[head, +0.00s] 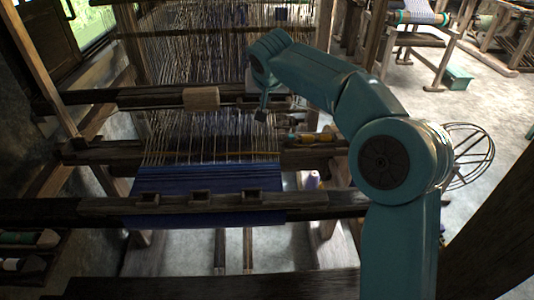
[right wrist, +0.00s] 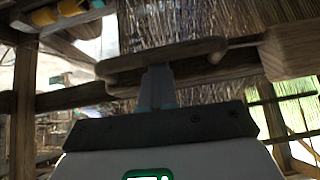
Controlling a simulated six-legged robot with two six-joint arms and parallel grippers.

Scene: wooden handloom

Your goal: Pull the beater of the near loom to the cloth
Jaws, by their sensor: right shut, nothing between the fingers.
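The near loom's beater shows as a dark wooden crossbar (head: 145,97) with a pale wooden block (head: 201,98) on it, in front of the hanging heddle threads. The blue cloth (head: 210,180) lies nearer to me, with bare pale warp threads (head: 205,135) between it and the beater. My right gripper (head: 261,115) points down at the right part of the beater. In the right wrist view its fingers (right wrist: 158,75) are shut and empty, overlapping a rounded wooden piece (right wrist: 190,52); whether they touch it I cannot tell. The pale block (right wrist: 292,45) is at the right there. My left gripper is out of view.
A dark slotted front beam (head: 110,207) crosses nearest me. A shuttle-like piece with orange ends (head: 312,137) lies right of the warp, and a lilac spool (head: 313,180) stands below it. Other looms (head: 415,30) stand at the back right; open floor (head: 425,95) lies before them.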

